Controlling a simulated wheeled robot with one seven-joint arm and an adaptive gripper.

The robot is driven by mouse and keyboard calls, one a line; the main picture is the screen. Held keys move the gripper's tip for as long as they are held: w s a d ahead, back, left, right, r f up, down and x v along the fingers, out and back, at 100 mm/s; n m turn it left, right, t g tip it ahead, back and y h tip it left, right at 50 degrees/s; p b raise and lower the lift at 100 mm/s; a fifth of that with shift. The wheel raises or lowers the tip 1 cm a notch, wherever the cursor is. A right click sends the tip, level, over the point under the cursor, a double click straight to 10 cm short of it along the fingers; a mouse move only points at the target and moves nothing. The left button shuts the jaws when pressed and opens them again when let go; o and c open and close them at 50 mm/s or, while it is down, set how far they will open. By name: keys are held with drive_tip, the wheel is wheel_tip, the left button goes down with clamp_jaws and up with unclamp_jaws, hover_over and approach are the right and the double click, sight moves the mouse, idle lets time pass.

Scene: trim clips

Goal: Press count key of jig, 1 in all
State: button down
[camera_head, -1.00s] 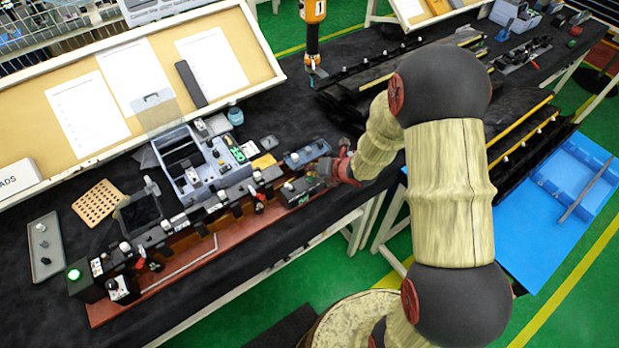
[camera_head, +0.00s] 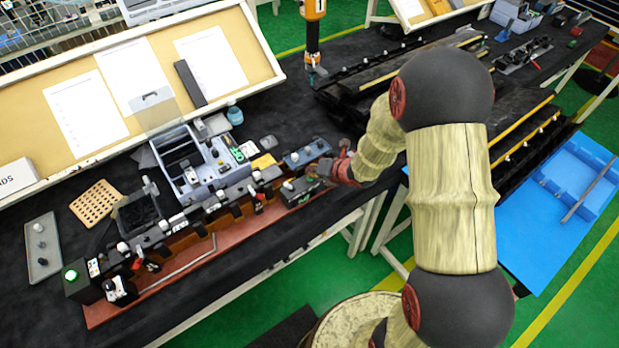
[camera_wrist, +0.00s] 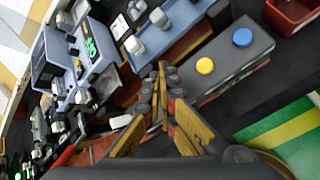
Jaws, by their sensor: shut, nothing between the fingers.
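The jig (camera_head: 190,262) is a long reddish-brown base carrying a row of black fixtures, with a green-lit button at its far left end. My gripper (camera_head: 328,168) is at the jig's right end. In the wrist view, my gripper (camera_wrist: 163,72) has its fingers together with nothing between them. A dark grey box with a yellow button (camera_wrist: 204,66) and a blue button (camera_wrist: 242,37) lies just right of the fingertips, apart from them in the picture. I cannot tell which key is the count key, or whether the fingertips touch anything.
A grey-blue parts tray (camera_head: 205,183) stands behind the jig. A small blue-grey plate with knobs (camera_head: 306,153) lies beside my gripper. A red bin (camera_wrist: 292,12) shows at the wrist view's top right. An orange tool (camera_head: 312,30) hangs behind.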

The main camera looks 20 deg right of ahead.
drive_tip(key=shift+f+b, duration=0.45)
drive_tip(key=shift+b, duration=0.1)
idle(0.4)
drive_tip(key=shift+r, duration=0.15)
idle(0.3)
drive_tip(key=shift+r+p, duration=0.5)
drive_tip(key=shift+r, duration=0.25)
drive_tip(key=shift+r+p, duration=1.7)
drive_tip(key=shift+r, duration=0.85)
drive_tip(key=shift+f, duration=0.1)
